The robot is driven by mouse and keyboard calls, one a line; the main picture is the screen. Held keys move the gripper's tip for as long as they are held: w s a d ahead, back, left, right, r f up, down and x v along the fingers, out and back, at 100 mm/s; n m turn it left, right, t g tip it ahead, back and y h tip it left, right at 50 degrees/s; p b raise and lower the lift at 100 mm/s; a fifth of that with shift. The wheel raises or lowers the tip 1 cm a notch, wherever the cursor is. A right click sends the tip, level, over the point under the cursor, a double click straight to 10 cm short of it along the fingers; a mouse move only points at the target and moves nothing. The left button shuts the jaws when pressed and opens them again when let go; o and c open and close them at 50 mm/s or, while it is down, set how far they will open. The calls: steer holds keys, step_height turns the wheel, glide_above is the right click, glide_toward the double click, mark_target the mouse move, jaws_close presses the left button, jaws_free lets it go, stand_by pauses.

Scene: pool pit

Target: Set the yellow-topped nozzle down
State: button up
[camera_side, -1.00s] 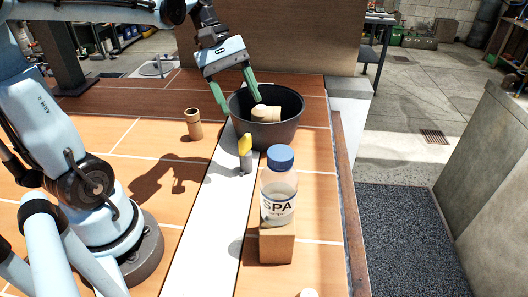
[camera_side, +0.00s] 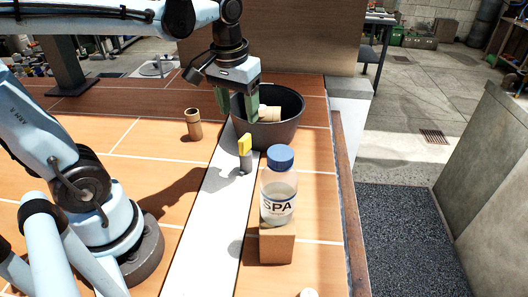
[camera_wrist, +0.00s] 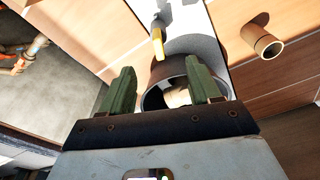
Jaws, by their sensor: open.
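The yellow-topped nozzle (camera_side: 245,154) stands upright on the white strip (camera_side: 216,205), its grey lower part down and its flat yellow top up. It is just in front of the black bucket (camera_side: 280,134). In the wrist view its yellow top (camera_wrist: 158,43) shows beyond the bucket's rim. My gripper (camera_side: 238,108) is open, pointing down at the bucket's left side, behind and above the nozzle and apart from it. In the wrist view the two green fingers (camera_wrist: 161,90) are wide apart with the bucket between and below them.
A tan cylindrical piece (camera_side: 269,113) lies in the bucket. A tan tube (camera_side: 194,124) stands on the table to the left. A blue-capped SPA bottle (camera_side: 279,190) stands on a wooden block (camera_side: 277,243) in front. The table's left middle is clear.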

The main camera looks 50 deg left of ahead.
mark_target(246, 147)
steer(key=shift+w+a+f, duration=0.1)
steer(key=shift+w+f, duration=0.15)
steer(key=shift+f, duration=1.75)
steer(key=shift+w+a+f, duration=0.1)
steer(key=shift+w+f, duration=0.2)
steer(key=shift+f, duration=1.65)
steer(key=shift+w+f, duration=0.25)
steer(key=shift+f, duration=1.75)
jaws_close()
